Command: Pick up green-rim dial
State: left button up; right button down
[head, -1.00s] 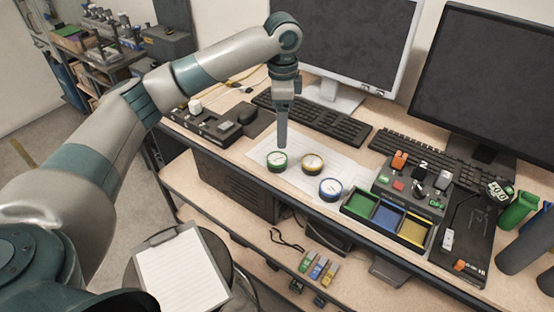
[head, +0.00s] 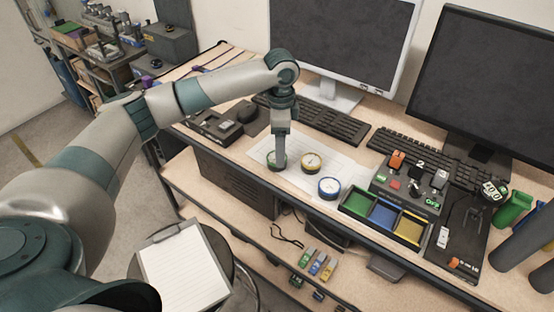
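The green-rim dial (head: 270,163) lies on the white sheet on the desk. It is partly hidden behind my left gripper. My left gripper (head: 280,166) points straight down, with its fingertips at the dial. I see the fingers edge-on, so I cannot tell whether they are open or shut, or whether they touch the dial. My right gripper is not in view.
A yellow-rim dial (head: 312,162) and a blue-rim dial (head: 329,187) lie just to the right. A tray (head: 343,208) with green, blue and yellow compartments stands further right. Keyboards (head: 330,124) and monitors (head: 340,45) stand behind. The white sheet (head: 292,180) has bare room around the dials.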

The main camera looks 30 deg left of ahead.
aim_at(271, 158)
pick_arm(q)
jog(key=f, duration=0.1)
jog(key=f+p, duration=0.1)
jog(key=f, duration=0.1)
jog(key=shift+s+a, duration=0.15)
jog(key=shift+s, duration=0.15)
jog(key=shift+f, duration=0.45)
jog(key=c, duration=1.2)
jog(key=shift+r, duration=0.2)
